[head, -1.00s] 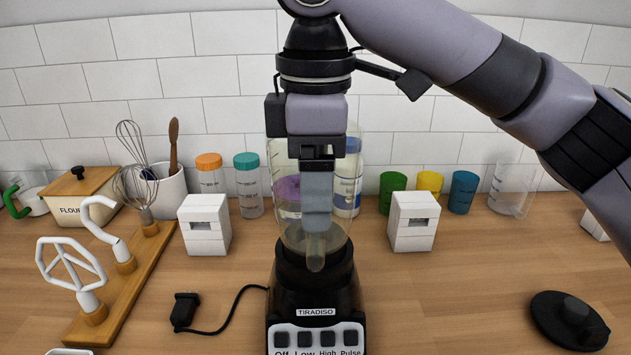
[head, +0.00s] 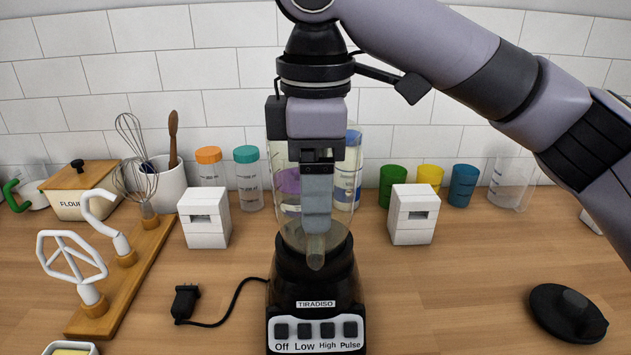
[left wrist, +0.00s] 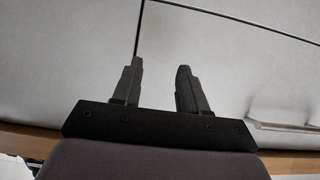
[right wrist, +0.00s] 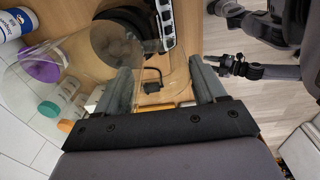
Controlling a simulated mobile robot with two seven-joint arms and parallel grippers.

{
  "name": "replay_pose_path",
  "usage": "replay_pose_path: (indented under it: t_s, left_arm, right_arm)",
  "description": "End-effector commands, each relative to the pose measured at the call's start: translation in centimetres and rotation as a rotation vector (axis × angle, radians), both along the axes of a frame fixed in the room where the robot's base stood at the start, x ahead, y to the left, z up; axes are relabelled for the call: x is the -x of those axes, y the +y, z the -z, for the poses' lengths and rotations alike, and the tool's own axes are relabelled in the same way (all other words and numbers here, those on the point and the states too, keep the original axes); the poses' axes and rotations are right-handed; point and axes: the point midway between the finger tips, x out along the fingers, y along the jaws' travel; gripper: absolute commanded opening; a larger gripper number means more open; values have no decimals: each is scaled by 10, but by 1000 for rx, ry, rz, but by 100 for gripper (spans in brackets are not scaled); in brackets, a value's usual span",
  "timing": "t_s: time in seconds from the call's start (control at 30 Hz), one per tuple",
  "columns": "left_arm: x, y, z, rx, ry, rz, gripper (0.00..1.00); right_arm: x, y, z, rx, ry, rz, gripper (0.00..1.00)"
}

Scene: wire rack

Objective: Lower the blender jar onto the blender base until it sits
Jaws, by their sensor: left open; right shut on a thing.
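The clear blender jar (head: 283,215) stands upright above the black blender base (head: 290,285) in the head view. Its lower end is at the base's dark collar; whether it touches or a small gap is left I cannot tell. My right gripper (head: 316,215) is shut on the jar, in front of it, fingers pointing down, hiding part of it. The right wrist view shows the fingers (right wrist: 163,85) on either side of the jar's clear wall (right wrist: 60,75), with the base's dark round top (right wrist: 118,42) beyond. My left gripper (left wrist: 160,68) is open and empty, before a pale surface.
A black lid (head: 568,313) lies at right. White blocks (head: 204,217) (head: 413,214) stand on both sides of the blender. A plug (head: 185,302) and cord lie at left, near a wooden board (head: 130,275) with mixer attachments. Colored cups (head: 430,177) stand behind. Front-right counter is mostly clear.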

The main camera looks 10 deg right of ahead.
Motion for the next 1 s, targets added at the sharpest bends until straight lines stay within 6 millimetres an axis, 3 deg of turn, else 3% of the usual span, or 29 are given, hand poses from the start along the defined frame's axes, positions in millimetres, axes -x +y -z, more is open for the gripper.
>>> replay_pose_path:
  t_s: [1.0]
  left_arm:
    - [0,0,0,0,0,0,43]
  right_arm:
    - [0,0,4,-2,-6,0,9]
